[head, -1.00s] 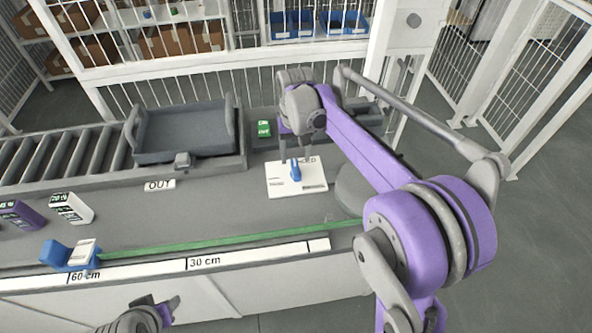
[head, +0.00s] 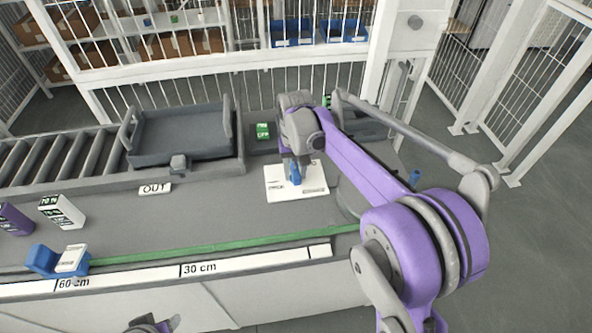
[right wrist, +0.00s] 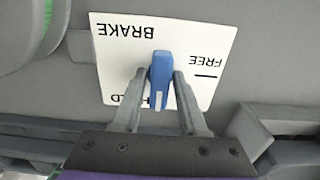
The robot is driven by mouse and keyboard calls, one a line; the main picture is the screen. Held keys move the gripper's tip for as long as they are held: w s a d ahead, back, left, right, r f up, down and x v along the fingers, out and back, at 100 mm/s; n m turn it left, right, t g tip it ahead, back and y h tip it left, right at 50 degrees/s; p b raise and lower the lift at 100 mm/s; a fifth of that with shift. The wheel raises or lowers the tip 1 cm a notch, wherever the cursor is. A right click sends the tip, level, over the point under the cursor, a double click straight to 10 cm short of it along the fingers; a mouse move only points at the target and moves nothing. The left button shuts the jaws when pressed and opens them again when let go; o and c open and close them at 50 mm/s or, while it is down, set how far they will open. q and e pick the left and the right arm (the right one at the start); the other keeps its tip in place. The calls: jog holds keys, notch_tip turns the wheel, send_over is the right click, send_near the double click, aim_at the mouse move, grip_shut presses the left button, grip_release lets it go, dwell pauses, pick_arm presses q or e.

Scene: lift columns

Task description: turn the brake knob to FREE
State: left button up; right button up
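The brake knob (head: 295,175) is a blue lever on a white plate (head: 314,179) on the bench. In the right wrist view the knob (right wrist: 160,75) stands between my right gripper's fingers (right wrist: 159,85), and its white mark lies at the partly covered HOLD lettering. FREE is printed at the right of the plate (right wrist: 215,45) there, beside a short black line, and BRAKE at its top left. My right gripper (head: 294,170) is low over the plate, its fingers either side of the knob with narrow gaps. Only a bit of my left gripper (head: 150,325) shows at the bottom edge.
A grey tray (head: 133,146) stands behind on the roller conveyor (head: 60,157). A green-and-white box (head: 262,131) is behind the plate. A blue slider (head: 42,260) sits on the ruled scale (head: 225,265) at the front left. An OUT label (head: 155,188) lies on the bench.

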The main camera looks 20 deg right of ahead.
jog(key=shift+c, duration=1.1)
jog(key=n, duration=0.4)
jog(key=shift+n, duration=1.2)
jog(key=n, duration=0.2)
jog(key=shift+n, duration=0.3)
jog(key=n, duration=0.3)
jog(key=shift+n+p, duration=0.3)
jog(key=shift+n, duration=0.1)
